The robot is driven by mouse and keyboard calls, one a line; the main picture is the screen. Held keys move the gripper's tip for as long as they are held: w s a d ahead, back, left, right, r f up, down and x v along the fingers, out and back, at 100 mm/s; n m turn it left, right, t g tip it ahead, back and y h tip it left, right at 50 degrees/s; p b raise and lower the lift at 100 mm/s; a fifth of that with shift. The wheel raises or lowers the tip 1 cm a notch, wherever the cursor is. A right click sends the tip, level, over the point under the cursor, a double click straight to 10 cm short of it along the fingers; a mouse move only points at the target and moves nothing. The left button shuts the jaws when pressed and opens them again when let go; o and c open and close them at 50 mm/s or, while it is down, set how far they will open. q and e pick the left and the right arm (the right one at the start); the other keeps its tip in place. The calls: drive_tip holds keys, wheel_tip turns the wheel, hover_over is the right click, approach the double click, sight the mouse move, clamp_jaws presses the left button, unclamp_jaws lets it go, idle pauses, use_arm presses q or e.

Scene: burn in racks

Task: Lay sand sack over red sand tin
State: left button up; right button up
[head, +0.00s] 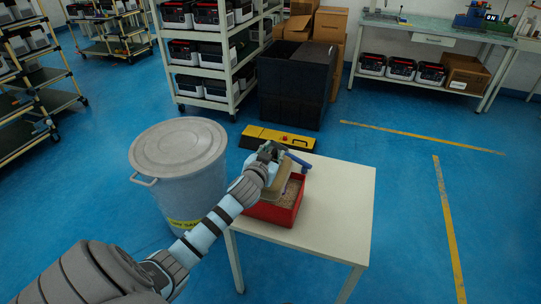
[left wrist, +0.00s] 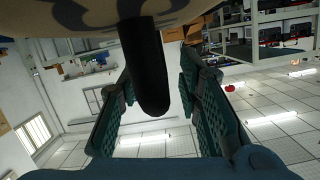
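The red sand tin (head: 287,213) stands on the white table, open at the top, with brown sand showing inside. The tan sand sack (head: 273,191) is tilted above the tin's left part; whether it touches the tin I cannot tell. My left gripper (head: 268,160) is at the sack's upper end. My right gripper is not in view.
The white table (head: 340,190) has free room right of the tin. A grey lidded bin (head: 180,165) stands left of the table. A yellow-and-black unit (head: 278,138) and a black crate (head: 297,85) are behind it.

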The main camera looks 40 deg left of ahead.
use_arm(q)
drive_tip(key=shift+s+r, duration=0.25)
drive_tip(key=shift+r, duration=0.1)
drive_tip(key=p+v, duration=0.3)
drive_tip(key=v, duration=0.8)
drive_tip(key=shift+s+d, duration=0.15)
drive_tip(key=shift+s, duration=0.1)
drive_tip(key=s+d+f+m+g+h, duration=0.15)
drive_tip(key=s+d+f+g, duration=0.45)
drive_tip(key=s, duration=0.6)
drive_tip(key=s+d+f+m+g+h, duration=0.1)
drive_tip(key=s+d+f+g+h, duration=0.25)
drive_tip(key=s+d+f, duration=0.6)
drive_tip(key=s+a+f+g+p, duration=0.1)
drive_tip(key=s+a+f, duration=0.1)
drive_tip(key=f, duration=0.6)
drive_tip(key=s+a+f+g+p, duration=0.1)
drive_tip(key=s+a+f+p, duration=0.1)
drive_tip(key=f, duration=0.6)
drive_tip(key=s+f+g+p, duration=0.1)
drive_tip(key=s+f, duration=0.9)
drive_tip(key=s, duration=0.3)
drive_tip(key=shift+s+f+p, duration=0.25)
drive_tip(key=shift+p, duration=0.1)
